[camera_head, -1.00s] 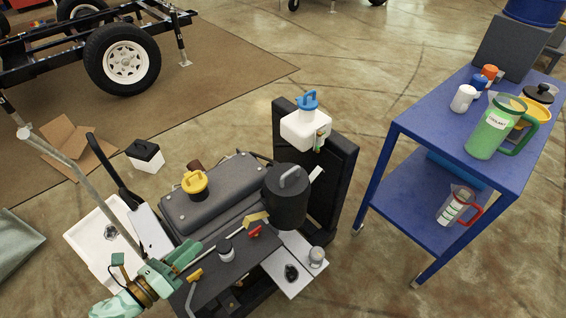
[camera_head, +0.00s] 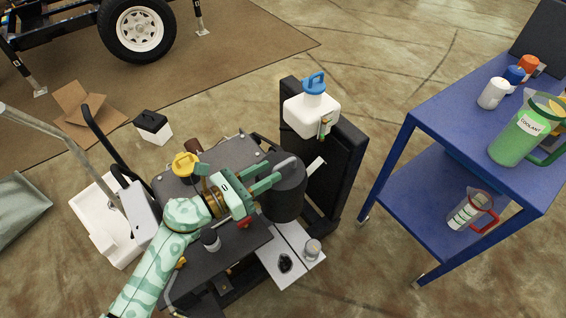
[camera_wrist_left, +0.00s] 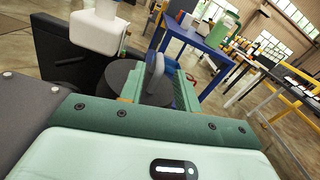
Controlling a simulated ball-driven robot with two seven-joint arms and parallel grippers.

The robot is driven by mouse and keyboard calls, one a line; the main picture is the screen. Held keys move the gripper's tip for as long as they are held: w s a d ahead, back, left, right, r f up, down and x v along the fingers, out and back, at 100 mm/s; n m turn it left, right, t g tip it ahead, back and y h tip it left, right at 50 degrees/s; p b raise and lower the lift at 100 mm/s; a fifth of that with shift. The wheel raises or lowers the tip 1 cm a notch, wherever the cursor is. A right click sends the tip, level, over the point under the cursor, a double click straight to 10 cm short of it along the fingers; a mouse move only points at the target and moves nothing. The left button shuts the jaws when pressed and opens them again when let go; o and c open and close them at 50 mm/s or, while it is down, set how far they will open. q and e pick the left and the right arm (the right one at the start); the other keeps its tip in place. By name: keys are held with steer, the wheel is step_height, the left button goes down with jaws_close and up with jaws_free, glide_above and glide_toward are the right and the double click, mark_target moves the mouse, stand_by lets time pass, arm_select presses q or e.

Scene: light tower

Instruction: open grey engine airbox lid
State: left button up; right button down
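The grey engine airbox (camera_head: 286,203) is a dark round canister on the right side of the engine, and its lid looks closed. I cannot tell whether a finger touches the handle. My right gripper is not in view.
A white tank with a blue cap (camera_head: 312,112) stands behind the airbox by a black radiator panel (camera_head: 345,170). A yellow cap (camera_head: 186,164) sits on the engine cover. A white tray (camera_head: 291,262) lies in front. The blue cart (camera_head: 420,200) stands to the right.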

mark_target(280, 165)
arm_select(q)
steer(key=x, duration=0.4)
steer(key=shift+w+d+b, duration=0.1)
steer(key=shift+d+b, duration=0.05)
steer(key=shift+b, duration=0.15)
steer(key=shift+w+d, duration=0.2)
steer(key=shift+d, duration=0.15)
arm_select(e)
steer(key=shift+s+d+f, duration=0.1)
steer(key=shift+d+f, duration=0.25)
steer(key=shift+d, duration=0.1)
arm_select(q)
jaws_close()
steer(key=shift+a, duration=0.1)
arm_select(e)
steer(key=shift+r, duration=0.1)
